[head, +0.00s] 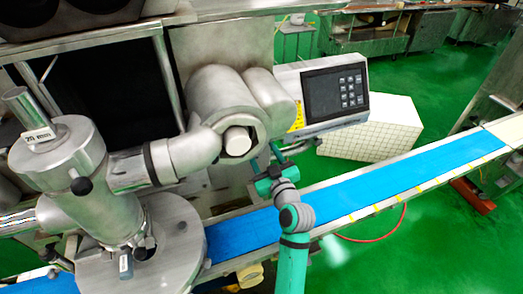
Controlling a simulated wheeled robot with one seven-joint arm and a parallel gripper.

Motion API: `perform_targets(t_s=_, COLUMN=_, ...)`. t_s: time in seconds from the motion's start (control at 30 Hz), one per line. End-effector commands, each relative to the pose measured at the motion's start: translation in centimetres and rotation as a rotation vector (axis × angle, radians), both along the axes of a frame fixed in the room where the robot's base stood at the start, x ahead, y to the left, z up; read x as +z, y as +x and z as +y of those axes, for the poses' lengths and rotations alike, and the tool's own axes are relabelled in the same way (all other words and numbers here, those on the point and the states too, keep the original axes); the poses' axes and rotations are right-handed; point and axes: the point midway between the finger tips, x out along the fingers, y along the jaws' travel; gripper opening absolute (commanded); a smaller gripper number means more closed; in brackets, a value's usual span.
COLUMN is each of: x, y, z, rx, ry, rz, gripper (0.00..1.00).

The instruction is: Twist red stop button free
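The red stop button cannot be made out; no red button shows on the machine faces in view. The control box (322,95), with a dark screen and light keys, juts from the machine at upper centre. My teal and grey arm rises from the bottom centre to just below the box's lower left corner.
A blue conveyor belt (375,187) runs from lower left to upper right behind my arm. The steel encrusting machine (75,165) fills the left. A white tiled block (385,130) stands right of the box. Green floor (440,250) is open at lower right.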

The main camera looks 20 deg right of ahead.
Motion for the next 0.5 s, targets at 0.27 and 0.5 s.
perform_targets(t_s=0.27, x=-0.01, y=0.10, z=0.00, rx=0.000, ry=0.000, rz=0.000, gripper=0.47)
perform_targets(t_s=0.5, x=-0.02, y=0.08, z=0.00, rx=0.000, ry=0.001, rz=0.000, gripper=0.08)
